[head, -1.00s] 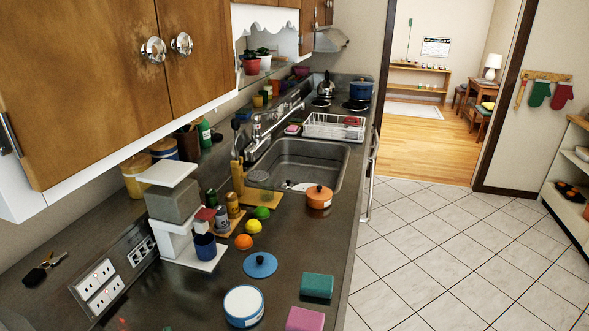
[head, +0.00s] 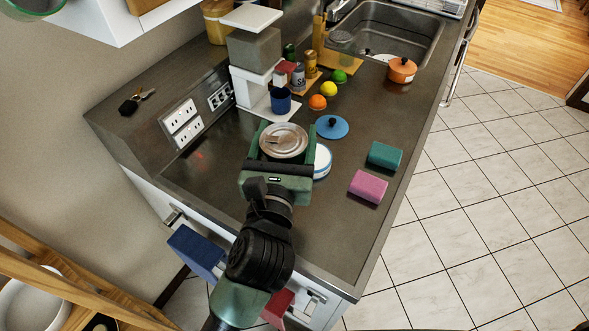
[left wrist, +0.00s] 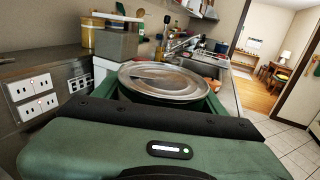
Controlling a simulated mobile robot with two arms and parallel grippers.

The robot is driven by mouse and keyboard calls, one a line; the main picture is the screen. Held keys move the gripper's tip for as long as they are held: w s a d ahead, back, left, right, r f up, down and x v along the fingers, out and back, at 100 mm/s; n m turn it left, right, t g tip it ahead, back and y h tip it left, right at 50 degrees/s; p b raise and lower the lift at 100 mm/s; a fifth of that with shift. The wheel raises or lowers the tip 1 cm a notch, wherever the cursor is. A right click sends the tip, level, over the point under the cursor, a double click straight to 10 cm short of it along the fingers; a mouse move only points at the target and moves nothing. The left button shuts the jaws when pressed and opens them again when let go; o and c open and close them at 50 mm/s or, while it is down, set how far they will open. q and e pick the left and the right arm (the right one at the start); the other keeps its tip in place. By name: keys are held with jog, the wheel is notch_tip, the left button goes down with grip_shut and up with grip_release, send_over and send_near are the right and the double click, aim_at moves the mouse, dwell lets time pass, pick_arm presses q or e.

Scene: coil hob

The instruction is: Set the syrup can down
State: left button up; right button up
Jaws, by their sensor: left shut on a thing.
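The syrup can (head: 284,141) shows its round silver top in the head view, and the top fills the middle of the left wrist view (left wrist: 172,84). My left gripper (head: 286,132) is shut on it, with a green finger on either side. The can looks upright, over the near part of the dark counter (head: 325,228). Its body is mostly hidden by the gripper, so I cannot tell how far its base is from the counter. My right gripper is not in view.
A white pot (head: 323,161) stands just right of the gripper, partly hidden. A white coffee maker (head: 256,92) with a blue mug (head: 281,100) stands behind. The front counter is bare.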

pick_arm(q)
notch_tip(320, 180, down, 15)
jog(key=b, duration=0.5)
jog(key=shift+f, duration=0.5)
jog(key=shift+f, duration=0.15)
jog(key=o, duration=2)
